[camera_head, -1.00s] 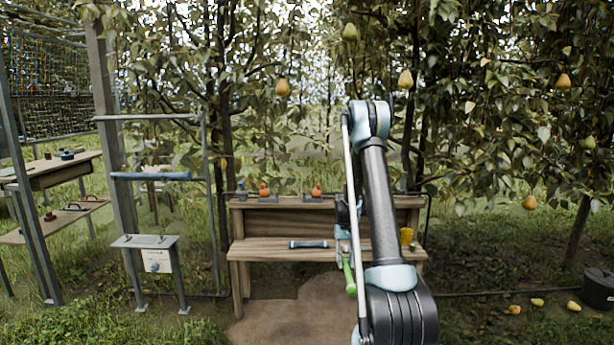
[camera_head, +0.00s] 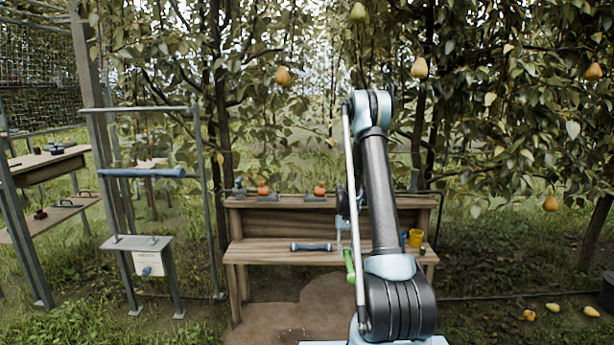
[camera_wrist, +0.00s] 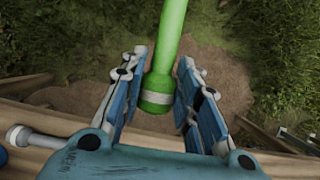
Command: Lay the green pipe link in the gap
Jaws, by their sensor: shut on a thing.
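The green pipe link (camera_head: 349,265) hangs from my gripper (camera_head: 346,248) in front of the wooden bench, partly hidden by my arm. In the wrist view, the link (camera_wrist: 170,45) has a thick end with a pale band between the two fingers of my gripper (camera_wrist: 163,90), which is shut on it. The rest of the link extends away past the top of that view. On the bench's raised back ledge (camera_head: 290,203) stand small grey fittings, two with orange tops (camera_head: 263,188). I cannot tell which space is the gap; my arm hides part of the ledge.
A dark blue link (camera_head: 311,247) lies on the bench seat (camera_head: 275,255). A yellow cup (camera_head: 416,238) stands at its right end. A metal rack with a blue bar (camera_head: 145,173) stands left. Bare soil (camera_head: 290,318) lies before the bench; pears lie at right.

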